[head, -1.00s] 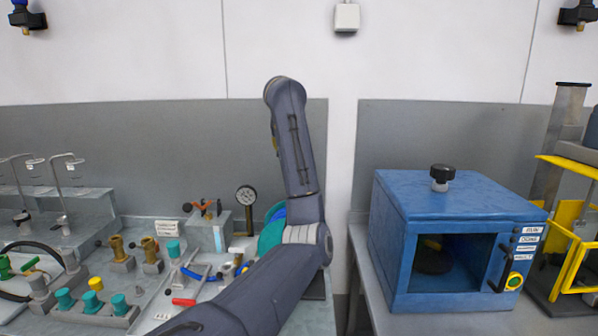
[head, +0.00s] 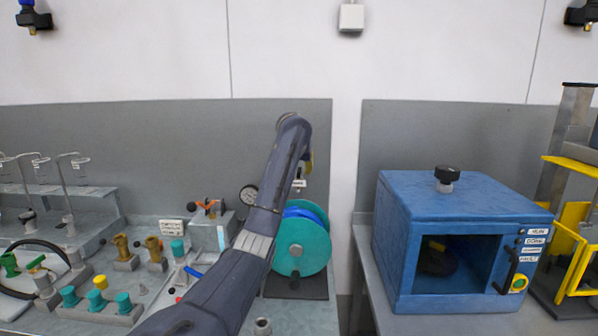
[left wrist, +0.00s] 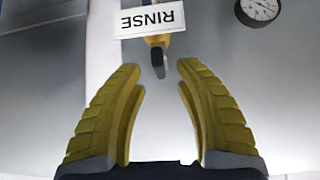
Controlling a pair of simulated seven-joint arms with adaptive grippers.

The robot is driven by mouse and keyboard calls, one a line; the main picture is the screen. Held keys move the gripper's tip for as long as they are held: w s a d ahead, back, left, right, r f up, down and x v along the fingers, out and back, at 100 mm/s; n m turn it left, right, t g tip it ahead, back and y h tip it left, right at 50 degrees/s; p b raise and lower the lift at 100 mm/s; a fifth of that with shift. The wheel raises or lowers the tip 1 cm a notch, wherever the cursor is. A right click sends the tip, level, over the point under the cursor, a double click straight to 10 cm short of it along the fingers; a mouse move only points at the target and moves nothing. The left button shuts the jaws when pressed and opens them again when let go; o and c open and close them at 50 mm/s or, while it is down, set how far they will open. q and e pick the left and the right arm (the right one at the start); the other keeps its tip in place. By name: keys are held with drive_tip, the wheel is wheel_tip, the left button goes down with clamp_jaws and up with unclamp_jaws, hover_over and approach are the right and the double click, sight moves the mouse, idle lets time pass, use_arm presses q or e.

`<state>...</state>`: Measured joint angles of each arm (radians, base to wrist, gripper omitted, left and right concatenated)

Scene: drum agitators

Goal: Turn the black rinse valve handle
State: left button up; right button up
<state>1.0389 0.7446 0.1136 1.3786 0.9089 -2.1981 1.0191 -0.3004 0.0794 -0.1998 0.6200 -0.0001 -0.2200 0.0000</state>
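The black rinse valve handle (left wrist: 158,62) shows in the left wrist view, end-on to the camera, below a brass-yellow valve body and a white RINSE label (left wrist: 153,19) that reads upside down. My left gripper (left wrist: 158,66) is open. Its two yellow fingers stand on either side of the handle in the picture, with clear gaps; I cannot tell how far in front of it they are. In the head view my left arm hides most of its gripper, and only a yellow bit (head: 309,160) shows above the small white label (head: 299,184). My right gripper is not in view.
A teal and blue reel (head: 302,250) stands just below the gripper. A pressure gauge (head: 249,195) is to its left. Brass and teal valves (head: 98,302) crowd the left bench. A blue cabinet (head: 405,220) with a black knob stands on the right bench.

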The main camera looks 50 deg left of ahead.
use_arm(q)
drive_tip(key=shift+x, duration=1.1)
clamp_jaws()
